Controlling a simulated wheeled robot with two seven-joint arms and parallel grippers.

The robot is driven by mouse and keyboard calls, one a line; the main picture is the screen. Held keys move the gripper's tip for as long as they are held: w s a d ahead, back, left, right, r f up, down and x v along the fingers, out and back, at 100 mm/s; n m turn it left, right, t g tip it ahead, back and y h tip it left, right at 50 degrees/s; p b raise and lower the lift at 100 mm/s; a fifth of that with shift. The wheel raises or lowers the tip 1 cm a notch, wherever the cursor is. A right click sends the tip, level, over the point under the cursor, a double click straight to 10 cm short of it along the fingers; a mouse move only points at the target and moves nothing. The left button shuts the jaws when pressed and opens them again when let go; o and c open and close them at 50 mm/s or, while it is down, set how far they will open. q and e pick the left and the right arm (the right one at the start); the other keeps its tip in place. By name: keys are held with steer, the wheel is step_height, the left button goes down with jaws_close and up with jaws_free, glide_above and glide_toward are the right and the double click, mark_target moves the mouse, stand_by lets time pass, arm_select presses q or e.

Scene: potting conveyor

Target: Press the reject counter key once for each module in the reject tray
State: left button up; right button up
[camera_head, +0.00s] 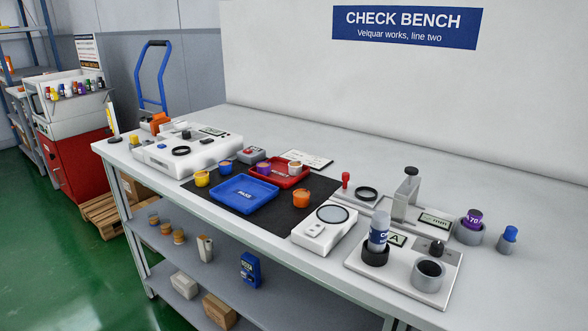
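A red tray (287,181) lies on the black mat (275,222), partly behind the blue tray. A purple-and-orange module (264,168) and a pale-topped module (295,168) stand in it, at its left and right. A small grey box with a red key (250,153), apparently the reject counter, sits just behind the red tray; its display is too small to read. The blue tray (233,202), marked PASS, looks empty. A yellow module (202,178), an orange one with a blue top (225,167) and an orange one (302,198) stand outside the trays. Neither gripper shows.
A white test unit (187,152) stands at the left of the bench. A magnifier unit (325,229) and a grey station with a bottle (378,231) stand at the right. A white card (307,158) lies behind the red tray. The bench's back strip (300,127) is clear.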

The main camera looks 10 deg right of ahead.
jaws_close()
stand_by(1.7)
